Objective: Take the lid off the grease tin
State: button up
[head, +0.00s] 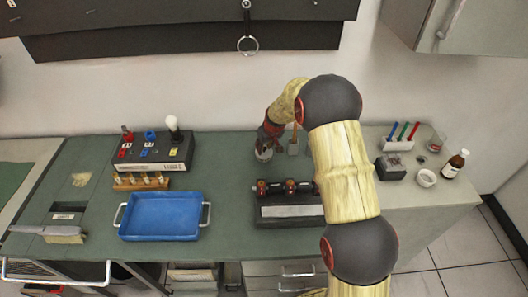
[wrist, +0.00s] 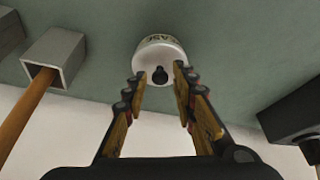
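The gripper hides part of the tin there.
A square grey holder (wrist: 64,50) with a wooden handle stands beside the tin. A black device with red-and-black knobs (head: 290,212) sits in front, partly behind my arm. A blue tray (head: 161,216) lies left. The bench between tray and tin is clear.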

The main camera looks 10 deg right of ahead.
jog(key=c, duration=0.6)
grip_shut()
jog(key=shift+r, duration=0.1)
